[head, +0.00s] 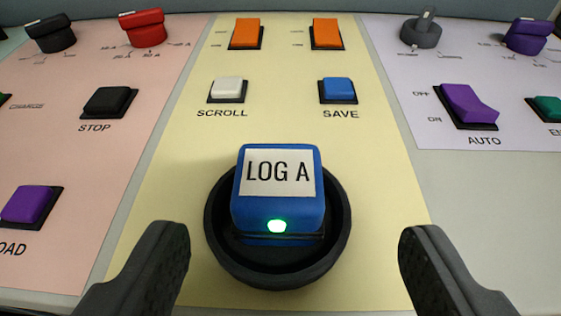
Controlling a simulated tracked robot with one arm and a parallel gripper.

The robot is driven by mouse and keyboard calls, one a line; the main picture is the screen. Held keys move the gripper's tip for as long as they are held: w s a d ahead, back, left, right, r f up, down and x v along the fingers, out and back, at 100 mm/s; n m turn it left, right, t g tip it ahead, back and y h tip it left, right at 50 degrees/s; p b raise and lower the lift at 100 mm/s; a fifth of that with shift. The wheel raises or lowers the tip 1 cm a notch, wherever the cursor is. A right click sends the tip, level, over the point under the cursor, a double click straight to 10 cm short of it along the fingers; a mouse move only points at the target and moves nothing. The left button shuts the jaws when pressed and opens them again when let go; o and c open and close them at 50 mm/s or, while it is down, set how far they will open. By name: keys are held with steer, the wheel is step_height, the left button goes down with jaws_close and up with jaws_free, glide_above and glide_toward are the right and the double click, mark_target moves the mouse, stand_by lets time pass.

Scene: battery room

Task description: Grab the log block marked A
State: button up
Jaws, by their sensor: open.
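The log block (278,212) is blue with a white label reading "LOG A" and a lit green light on its front. It sits in a round black cup (222,256) on the yellow panel section. My gripper (292,240) is open, with one dark finger on each side of the block and cup. Both fingers are apart from the block, with clear gaps.
Behind the block are a white SCROLL button (229,89), a blue SAVE button (339,89) and two orange switches (246,33). A pink section at left and a lilac section at right carry knobs, a black STOP button (110,102) and a purple AUTO switch (468,104).

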mark_target(277, 191)
steer(key=shift+b+x, duration=0.3)
steer(key=shift+x, duration=1.5)
steer(key=w+f, duration=0.1)
steer(key=w+f+b, duration=0.1)
steer(key=w, duration=0.1)
steer(key=shift+w+a+f, duration=0.1)
steer(key=shift+a, duration=0.25)
steer(key=shift+w+b, duration=0.3)
steer(key=shift+w, duration=0.3)
steer(key=c, duration=1.2)
steer(key=shift+o, duration=0.2)
